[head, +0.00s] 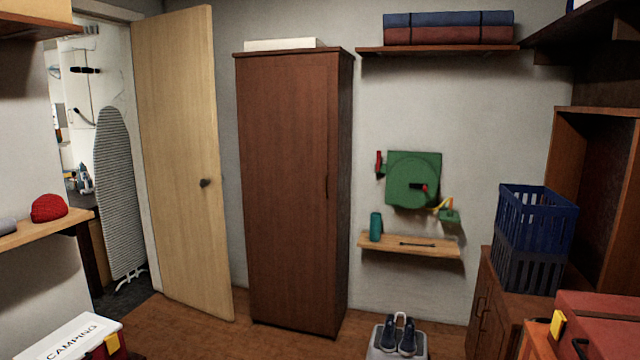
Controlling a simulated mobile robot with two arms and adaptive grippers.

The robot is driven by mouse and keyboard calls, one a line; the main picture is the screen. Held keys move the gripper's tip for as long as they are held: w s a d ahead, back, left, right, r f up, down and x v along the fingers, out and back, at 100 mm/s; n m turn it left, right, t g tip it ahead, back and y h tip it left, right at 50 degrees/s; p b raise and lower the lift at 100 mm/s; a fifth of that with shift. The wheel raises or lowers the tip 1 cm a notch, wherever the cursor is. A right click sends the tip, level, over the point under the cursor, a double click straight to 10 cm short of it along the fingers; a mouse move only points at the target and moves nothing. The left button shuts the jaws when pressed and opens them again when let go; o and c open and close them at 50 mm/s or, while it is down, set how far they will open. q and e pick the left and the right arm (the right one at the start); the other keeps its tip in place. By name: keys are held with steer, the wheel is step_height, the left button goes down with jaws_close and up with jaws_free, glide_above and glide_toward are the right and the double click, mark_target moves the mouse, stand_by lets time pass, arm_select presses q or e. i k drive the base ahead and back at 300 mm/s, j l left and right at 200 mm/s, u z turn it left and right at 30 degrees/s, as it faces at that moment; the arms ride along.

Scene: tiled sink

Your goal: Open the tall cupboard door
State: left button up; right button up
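The tall cupboard (288,190) is dark reddish-brown wood and stands against the back wall, right of the light wooden room door. Its single tall front door (285,200) is shut flush. A thin dark vertical handle (326,187) is on the cupboard door's right edge, about mid-height. Neither of my grippers shows in the head view, so their state and distance from the cupboard cannot be seen.
The light room door (180,160) stands open at left. A camping box (85,340) is at the lower left. A grey stool with dark shoes (398,338) stands right of the cupboard. Brown floor (210,335) before the cupboard looks clear.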

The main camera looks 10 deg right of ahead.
mark_target(287, 105)
steer(key=i, duration=1.9)
